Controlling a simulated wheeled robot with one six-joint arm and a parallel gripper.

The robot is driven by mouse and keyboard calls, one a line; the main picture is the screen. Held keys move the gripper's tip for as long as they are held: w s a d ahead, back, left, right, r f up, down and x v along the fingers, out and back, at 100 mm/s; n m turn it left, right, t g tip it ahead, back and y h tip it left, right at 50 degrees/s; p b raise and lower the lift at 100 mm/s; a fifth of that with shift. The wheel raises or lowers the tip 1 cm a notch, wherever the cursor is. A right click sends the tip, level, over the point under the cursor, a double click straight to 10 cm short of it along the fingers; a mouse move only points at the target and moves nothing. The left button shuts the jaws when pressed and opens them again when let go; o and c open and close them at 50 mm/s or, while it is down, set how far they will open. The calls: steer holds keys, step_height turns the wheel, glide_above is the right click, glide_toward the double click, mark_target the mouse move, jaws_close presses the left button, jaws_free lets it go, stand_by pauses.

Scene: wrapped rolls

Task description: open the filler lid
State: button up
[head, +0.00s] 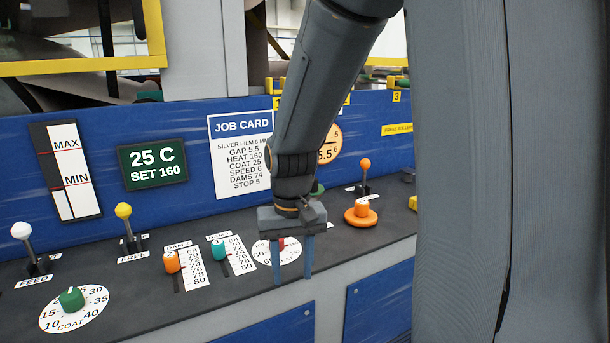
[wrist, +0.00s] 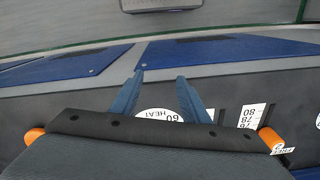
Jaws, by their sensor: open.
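A round orange disc with an orange knob on top (head: 361,212) sits on the dark console top, right of my gripper. It looks like the filler lid, but no label on it is readable. It lies flat on the console. My gripper (head: 292,272) points down over the front of the console, by the HEAT dial (head: 288,250), and partly hides that dial. Its two blue fingers are apart with nothing between them. In the wrist view the open fingers (wrist: 160,80) are over the console's front edge, with the HEAT dial (wrist: 160,114) behind them.
An orange-tipped lever (head: 365,172) stands just behind the orange disc. Teal (head: 218,250) and orange (head: 171,262) sliders are left of my gripper. A green COAT dial (head: 70,300) and white (head: 30,240) and yellow (head: 128,225) levers stand farther left. A blue upright panel backs the console.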

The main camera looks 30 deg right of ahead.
steer(key=w+d+r+m+p, duration=0.2)
steer(key=w+d+r+m, duration=0.35)
steer(key=w, duration=0.75)
step_height(320, 180, up, 11)
steer(key=m+p, duration=0.2)
steer(key=m, duration=0.1)
glide_above(314, 178)
steer(key=shift+a, duration=0.2)
steer(key=shift+d+f+p, duration=0.1)
steer(key=shift+f+p, duration=1.1)
steer(key=shift+f, duration=2.6)
jaws_close()
